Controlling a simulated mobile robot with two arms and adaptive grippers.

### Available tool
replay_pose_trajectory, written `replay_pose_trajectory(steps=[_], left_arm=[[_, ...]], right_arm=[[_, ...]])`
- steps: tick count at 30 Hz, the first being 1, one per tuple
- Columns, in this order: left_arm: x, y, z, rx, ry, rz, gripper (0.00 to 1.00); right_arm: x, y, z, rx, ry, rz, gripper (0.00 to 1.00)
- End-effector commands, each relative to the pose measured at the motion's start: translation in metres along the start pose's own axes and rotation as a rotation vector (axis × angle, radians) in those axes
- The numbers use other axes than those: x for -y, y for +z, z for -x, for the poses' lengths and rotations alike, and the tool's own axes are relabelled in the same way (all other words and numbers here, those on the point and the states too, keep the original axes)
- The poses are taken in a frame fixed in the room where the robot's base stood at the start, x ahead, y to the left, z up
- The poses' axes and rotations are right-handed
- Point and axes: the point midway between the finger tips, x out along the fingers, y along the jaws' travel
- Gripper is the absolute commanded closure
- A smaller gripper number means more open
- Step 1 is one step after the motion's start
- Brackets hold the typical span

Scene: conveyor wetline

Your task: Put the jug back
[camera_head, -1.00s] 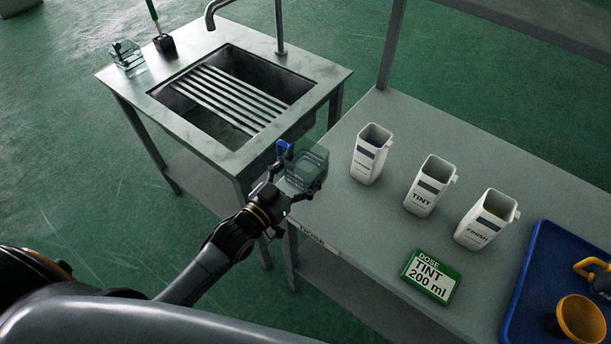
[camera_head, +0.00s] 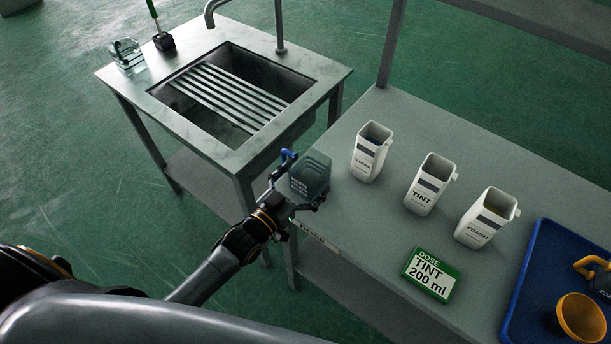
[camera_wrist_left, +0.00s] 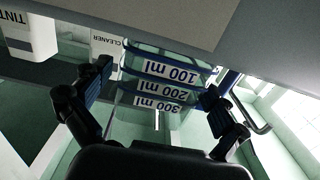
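A clear jug (camera_head: 312,173) with a blue handle (camera_head: 288,157) is between the fingers of my left gripper (camera_head: 299,196). It is at the near-left corner of the grey bench (camera_head: 385,225), beside the sink table; I cannot tell whether it touches the bench. In the left wrist view the jug (camera_wrist_left: 165,75) shows bands marked 100, 200 and 300 ml. The fingers of the gripper (camera_wrist_left: 155,98) stand on both sides of it. I see no clear contents. My right gripper is not in view.
White containers for cleaner (camera_head: 370,155), TINT (camera_head: 429,185) and FINISH (camera_head: 487,218) stand on the bench. A green dose card (camera_head: 432,275) reads TINT 200 ml. A blue tray (camera_head: 535,260) holds an orange funnel (camera_head: 582,318). The sink table (camera_head: 200,135) bears another clear vessel (camera_head: 127,57) and a brush.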

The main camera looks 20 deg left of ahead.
Motion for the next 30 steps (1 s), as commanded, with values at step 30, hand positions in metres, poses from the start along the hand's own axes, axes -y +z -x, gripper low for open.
replay_pose_trajectory(steps=[30], left_arm=[[0.0,-0.001,0.114,0.001,-0.001,0.0,0.01]], right_arm=[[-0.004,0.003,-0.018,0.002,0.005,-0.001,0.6]])
